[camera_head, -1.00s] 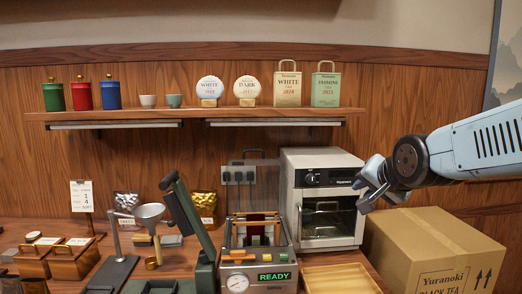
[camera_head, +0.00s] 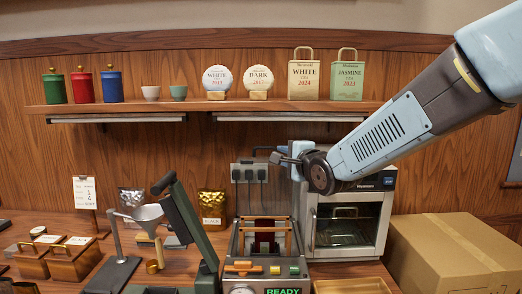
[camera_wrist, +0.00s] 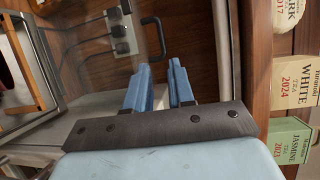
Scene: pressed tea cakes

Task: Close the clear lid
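The clear lid (camera_head: 279,185) stands raised at the back of the press (camera_head: 240,268), whose display reads READY. Its dark handle (camera_head: 264,151) is at the top edge. In the wrist view the clear lid (camera_wrist: 82,50) is a see-through panel at the upper left, and its black handle (camera_wrist: 156,36) lies just beyond my fingertips. My gripper (camera_head: 284,157) is just right of the handle in the head view, with my arm reaching in from the upper right. In the wrist view the two blue fingers of my gripper (camera_wrist: 160,66) stand apart with nothing between them.
The oven (camera_head: 348,220) stands right of the press, below my arm. A green lever stand (camera_head: 188,225) is on its left. The shelf (camera_head: 215,107) with tins, cups and tea packages runs above. A cardboard box (camera_head: 450,250) is at the right.

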